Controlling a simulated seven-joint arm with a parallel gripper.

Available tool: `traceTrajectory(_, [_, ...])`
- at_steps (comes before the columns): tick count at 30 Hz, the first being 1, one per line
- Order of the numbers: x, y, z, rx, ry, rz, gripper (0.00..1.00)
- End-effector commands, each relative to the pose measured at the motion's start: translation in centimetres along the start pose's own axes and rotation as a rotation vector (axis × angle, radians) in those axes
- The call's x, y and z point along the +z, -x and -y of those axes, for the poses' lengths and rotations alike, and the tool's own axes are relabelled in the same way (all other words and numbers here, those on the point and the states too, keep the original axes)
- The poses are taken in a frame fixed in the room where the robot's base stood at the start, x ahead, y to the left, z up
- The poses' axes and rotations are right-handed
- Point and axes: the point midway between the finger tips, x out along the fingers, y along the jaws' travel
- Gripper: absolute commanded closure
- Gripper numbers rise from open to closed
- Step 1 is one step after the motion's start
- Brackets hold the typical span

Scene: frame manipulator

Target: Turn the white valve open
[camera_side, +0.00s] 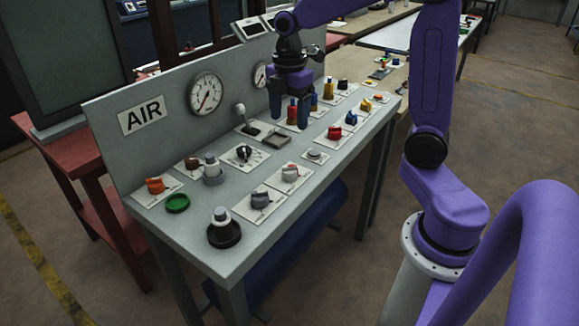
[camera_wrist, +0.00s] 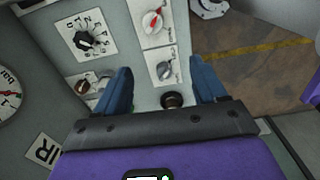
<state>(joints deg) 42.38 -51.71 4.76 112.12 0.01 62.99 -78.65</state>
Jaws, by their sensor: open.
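The white valve (camera_side: 290,173) is a pale round knob on a white plate, near the front middle of the grey bench. In the wrist view, a white knob with a red pointer (camera_wrist: 152,22) at the top appears to be this valve. The white valve shows beyond the fingertips.
A grey knob (camera_side: 260,199) sits beside the white valve; a black knob (camera_side: 243,152) is behind it. Orange (camera_side: 155,185), brown (camera_side: 192,163) and red (camera_side: 335,132) knobs share the bench (camera_side: 150,222). A lever (camera_side: 240,112) and a gauge (camera_side: 206,93) stand behind.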

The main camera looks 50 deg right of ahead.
Motion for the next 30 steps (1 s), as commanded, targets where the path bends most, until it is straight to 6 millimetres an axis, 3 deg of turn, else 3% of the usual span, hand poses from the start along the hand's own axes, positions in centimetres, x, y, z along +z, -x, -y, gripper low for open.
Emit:
traceTrajectory(4, [1.6, 0.1, -1.1, -0.003, 0.028, 0.000, 0.29])
traceTrajectory(11, [1.9, -1.4, -1.3, -0.007, 0.037, 0.001, 0.29])
traceTrajectory(30, [1.9, -13.0, -1.1, -0.008, 0.036, 0.001, 0.29])
